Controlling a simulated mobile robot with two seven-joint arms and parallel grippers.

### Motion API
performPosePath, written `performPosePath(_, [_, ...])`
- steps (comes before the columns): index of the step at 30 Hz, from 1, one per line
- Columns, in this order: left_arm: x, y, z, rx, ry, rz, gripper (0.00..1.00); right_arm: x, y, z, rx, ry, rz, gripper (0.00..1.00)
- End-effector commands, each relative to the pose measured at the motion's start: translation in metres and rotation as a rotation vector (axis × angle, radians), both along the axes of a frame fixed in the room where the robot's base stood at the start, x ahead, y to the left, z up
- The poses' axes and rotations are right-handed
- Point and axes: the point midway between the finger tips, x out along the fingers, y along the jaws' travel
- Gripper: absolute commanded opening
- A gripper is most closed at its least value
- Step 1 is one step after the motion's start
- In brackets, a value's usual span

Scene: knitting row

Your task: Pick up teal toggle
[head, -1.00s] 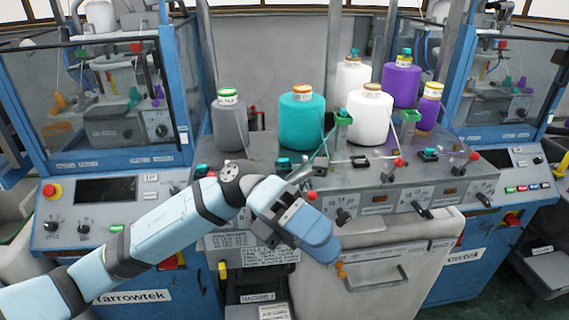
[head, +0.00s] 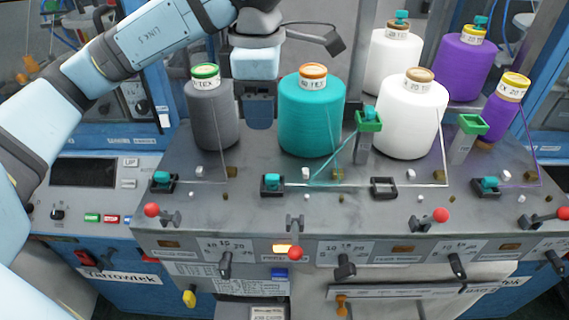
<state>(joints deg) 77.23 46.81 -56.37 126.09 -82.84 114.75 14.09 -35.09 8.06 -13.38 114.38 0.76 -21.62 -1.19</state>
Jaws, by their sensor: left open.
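Several small teal toggles show in the head view. One sits on the front deck at left (head: 162,178), one at centre (head: 271,181) and one at right (head: 489,183), each in a black holder. Another teal piece (head: 370,113) rests on a green-topped post, and teal pieces top the rear white cone (head: 402,17) and rear purple cone (head: 480,22). I cannot tell which toggle is meant. My left gripper (head: 259,122) points down between the grey and teal cones, open, with nothing seen in it, apart from every toggle. My right gripper is out of view.
Yarn cones stand upright on the deck: grey (head: 212,118), teal (head: 311,118), white (head: 408,120) and purple (head: 498,120). One black holder (head: 384,187) looks empty. Red-knobbed levers (head: 295,252) line the front edge. A second green-topped post (head: 467,140) stands at right.

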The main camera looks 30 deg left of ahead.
Motion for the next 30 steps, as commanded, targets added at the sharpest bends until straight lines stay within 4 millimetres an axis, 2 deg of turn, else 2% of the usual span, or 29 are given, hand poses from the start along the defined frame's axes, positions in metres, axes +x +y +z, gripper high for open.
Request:
performPosePath(10, [-0.001, -0.001, -0.064, -0.001, 0.006, 0.000, 0.47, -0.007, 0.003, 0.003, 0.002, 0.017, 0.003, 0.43])
performPosePath(17, [-0.001, -0.002, -0.081, -0.002, 0.005, -0.002, 0.47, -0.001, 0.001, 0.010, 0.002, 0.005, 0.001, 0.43])
performPosePath(23, [0.000, -0.011, -0.106, -0.001, 0.007, -0.003, 0.47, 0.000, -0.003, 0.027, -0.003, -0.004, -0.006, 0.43])
performPosePath(27, [0.000, -0.011, -0.125, -0.003, 0.005, -0.001, 0.47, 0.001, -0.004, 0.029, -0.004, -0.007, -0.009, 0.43])
performPosePath(30, [0.000, -0.011, -0.130, -0.002, 0.004, -0.002, 0.47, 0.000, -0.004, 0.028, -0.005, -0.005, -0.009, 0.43])
